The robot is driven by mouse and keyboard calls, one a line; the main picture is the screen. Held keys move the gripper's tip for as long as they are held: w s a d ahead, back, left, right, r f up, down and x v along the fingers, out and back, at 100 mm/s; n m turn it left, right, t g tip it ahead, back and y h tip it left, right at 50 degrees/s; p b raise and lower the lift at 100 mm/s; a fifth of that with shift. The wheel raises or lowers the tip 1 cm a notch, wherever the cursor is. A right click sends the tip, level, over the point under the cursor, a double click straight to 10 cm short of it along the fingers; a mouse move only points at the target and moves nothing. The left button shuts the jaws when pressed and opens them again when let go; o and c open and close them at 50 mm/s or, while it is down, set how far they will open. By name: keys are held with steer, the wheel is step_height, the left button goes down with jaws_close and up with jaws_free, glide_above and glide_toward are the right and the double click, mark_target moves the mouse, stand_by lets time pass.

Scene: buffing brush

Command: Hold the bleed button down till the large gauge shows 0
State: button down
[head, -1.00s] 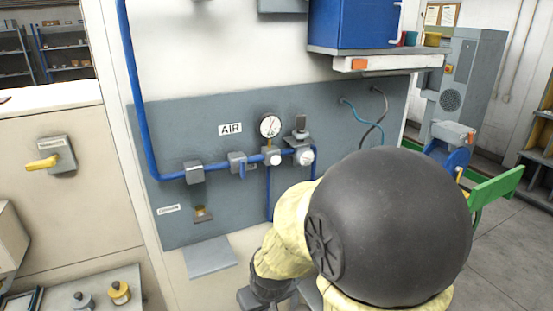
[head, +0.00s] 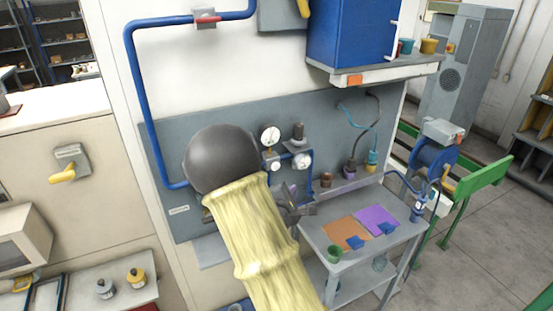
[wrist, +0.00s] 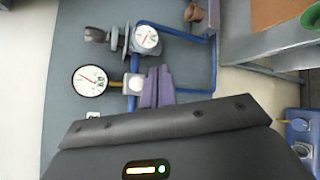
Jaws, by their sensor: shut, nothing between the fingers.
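The large gauge (head: 271,137), a white round dial, stands upright above the air pipe; it also shows in the wrist view (wrist: 90,80), with its needle off to one side. I cannot read its number. A smaller gauge (wrist: 146,38) is on the regulator beside it. A pale square fitting (wrist: 136,83) sits at the foot of the large gauge's stem; I cannot tell whether it is the bleed button. My gripper (wrist: 158,72) is shut and empty, its purple-grey fingertips close beside that fitting in the wrist view. I cannot tell whether they touch anything. It shows in the head view (head: 288,190).
A small table (head: 345,262) with orange and purple sheets stands right of my gripper. A blue cabinet (head: 345,25) hangs above.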

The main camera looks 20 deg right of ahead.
mark_target(275, 166)
steer(key=shift+d+r, duration=0.15)
steer(key=shift+w, duration=0.15)
steer(key=w+p, duration=0.1)
steer(key=w, duration=0.7)
steer(key=shift+w+a+p, duration=0.2)
steer(key=shift+p, duration=0.1)
stand_by(0.3)
steer(key=shift+w, duration=0.15)
stand_by(1.6)
steer(key=shift+w+p, duration=0.3)
steer(key=shift+p, duration=0.1)
steer(key=shift+w+p, duration=0.3)
steer(key=shift+w, duration=0.2)
stand_by(3.6)
